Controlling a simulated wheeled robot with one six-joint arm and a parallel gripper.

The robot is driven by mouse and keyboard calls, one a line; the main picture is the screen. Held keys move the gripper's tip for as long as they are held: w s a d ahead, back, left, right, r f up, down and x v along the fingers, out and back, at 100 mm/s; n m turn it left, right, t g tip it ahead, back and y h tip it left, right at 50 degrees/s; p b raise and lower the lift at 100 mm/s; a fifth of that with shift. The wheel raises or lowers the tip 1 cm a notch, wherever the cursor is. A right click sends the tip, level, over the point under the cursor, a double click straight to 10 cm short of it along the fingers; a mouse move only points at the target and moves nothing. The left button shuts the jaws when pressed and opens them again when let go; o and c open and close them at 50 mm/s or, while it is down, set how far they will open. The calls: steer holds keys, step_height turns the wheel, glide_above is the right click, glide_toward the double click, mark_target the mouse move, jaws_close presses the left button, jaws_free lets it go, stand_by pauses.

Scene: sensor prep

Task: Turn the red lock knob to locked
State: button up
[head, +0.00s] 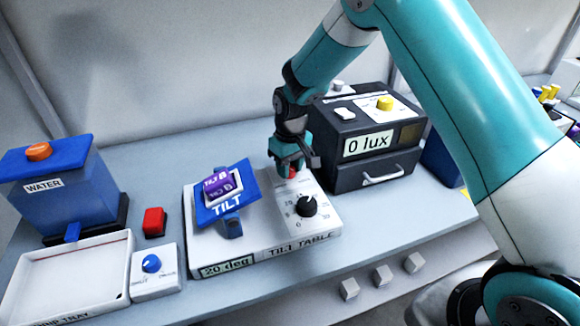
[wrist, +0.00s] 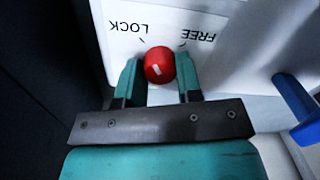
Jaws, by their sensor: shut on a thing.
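The red lock knob (wrist: 160,62) sits on the white panel of the tilt table (head: 262,244). In the wrist view, LOCK is printed on its left and FREE on its right, both upside down. A short pale mark shows on the knob's top, and I cannot tell which label it points to. My gripper (wrist: 159,72) has one teal finger on each side of the knob and is shut on it. In the head view, my gripper (head: 291,163) comes down over the knob at the table's back right, and only a little red (head: 292,173) shows.
A black dial (head: 306,206) stands in front of the knob. The blue TILT platform (head: 226,195) is to the left. The dark light box reading 0 lux (head: 345,172) is close on the right. A red block (head: 154,222) and the water tank (head: 60,195) are farther left.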

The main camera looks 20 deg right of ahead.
mark_target(291, 167)
steer(key=shift+n, duration=1.3)
steer(key=shift+r+n, duration=0.1)
steer(key=shift+n, duration=0.2)
steer(key=o, duration=0.9)
steer(key=shift+o, duration=0.2)
step_height(291, 167, up, 17)
steer(key=b, duration=0.2)
steer(key=shift+w+d+r, duration=0.2)
steer(key=shift+w+d, duration=0.05)
steer(key=shift+d, duration=0.05)
steer(key=shift+s, duration=0.1)
steer(key=s+a+r+y, duration=0.1)
steer(key=s+a+y, duration=0.1)
steer(key=s, duration=1.3)
steer(key=s+a+r+y, duration=0.1)
steer(key=s+a, duration=0.2)
steer(key=s, duration=1.3)
steer(key=shift+r+y, duration=0.2)
steer(key=shift+y, duration=0.2)
